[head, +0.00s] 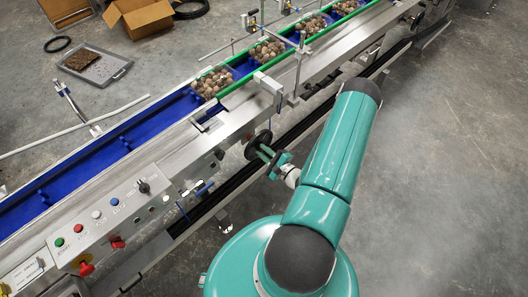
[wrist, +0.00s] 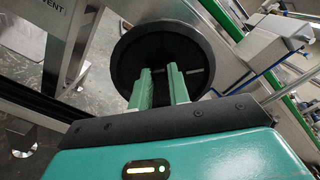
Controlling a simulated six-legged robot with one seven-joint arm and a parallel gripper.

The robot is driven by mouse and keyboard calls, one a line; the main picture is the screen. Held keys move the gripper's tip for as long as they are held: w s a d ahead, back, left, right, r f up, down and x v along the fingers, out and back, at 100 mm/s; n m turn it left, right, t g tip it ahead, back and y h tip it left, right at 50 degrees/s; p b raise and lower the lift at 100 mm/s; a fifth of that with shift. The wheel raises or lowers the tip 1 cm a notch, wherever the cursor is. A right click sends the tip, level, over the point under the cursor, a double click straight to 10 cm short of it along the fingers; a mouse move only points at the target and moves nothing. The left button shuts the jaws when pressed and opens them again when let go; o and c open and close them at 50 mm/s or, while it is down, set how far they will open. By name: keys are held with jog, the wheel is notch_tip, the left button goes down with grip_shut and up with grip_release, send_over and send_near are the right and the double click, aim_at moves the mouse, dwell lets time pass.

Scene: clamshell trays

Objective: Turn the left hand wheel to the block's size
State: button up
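A black hand wheel (head: 257,145) sits on the near side of the conveyor frame. In the wrist view the wheel (wrist: 127,50) is a wide dark dish with a raised rim, filling the top middle. My gripper (head: 268,154) is at the wheel's near face. In the wrist view the two green fingers of my gripper (wrist: 160,70) stand apart, with a dark gap between them, and their tips overlap the wheel's inside. I cannot tell whether they touch it. A thin light rod or spoke shows beside the right finger. I cannot make out a size block.
The conveyor has a blue belt (head: 95,168), green guide rails (head: 240,84) and several filled clamshell trays (head: 212,82). A control panel (head: 105,222) with coloured buttons is at lower left. A cardboard box (head: 140,16) and grey tray (head: 105,68) lie behind. The floor at right is clear.

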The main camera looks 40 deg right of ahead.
grip_shut()
jog(key=shift+d+m, duration=0.1)
jog(key=shift+m, duration=0.4)
jog(key=shift+d+r+m, duration=0.1)
jog(key=shift+d+m, duration=0.15)
jog(key=shift+m, duration=1.8)
jog(key=shift+d+r+m, duration=0.1)
jog(key=shift+d+m, duration=0.2)
jog(key=shift+m, duration=1.8)
jog(key=shift+d+r+m, duration=0.1)
jog(key=shift+d+m, duration=0.15)
jog(key=shift+m, duration=1.8)
jog(key=o, duration=0.7)
grip_release()
